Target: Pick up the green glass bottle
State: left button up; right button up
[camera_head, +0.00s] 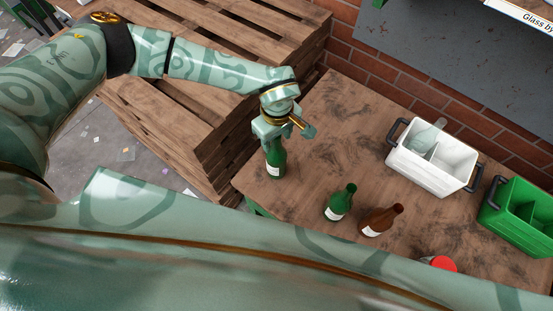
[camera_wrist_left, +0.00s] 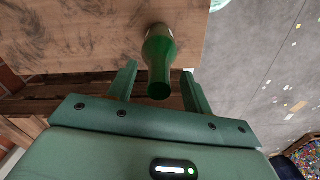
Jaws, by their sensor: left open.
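A green glass bottle (camera_head: 275,161) with a white label stands upright on the wooden table, near its left edge. My left gripper (camera_head: 277,138) is directly above it, around its top. In the left wrist view the open fingers (camera_wrist_left: 158,70) lie on either side of the green bottle (camera_wrist_left: 159,50), with a gap visible on each side. The gripper hides part of the bottle's neck in the head view. A second green bottle (camera_head: 341,203) with a white label stands to the right. My right gripper is not in view.
A brown bottle (camera_head: 382,220) stands beside the second green bottle. A red-lidded item (camera_head: 443,264) is partly hidden at the front. A white crate (camera_head: 405,164) holding a clear bottle (camera_head: 426,138) and a green crate (camera_head: 494,213) stand at right. Wooden pallets (camera_head: 196,118) rise at left.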

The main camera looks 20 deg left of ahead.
pick_arm(q)
grip_shut()
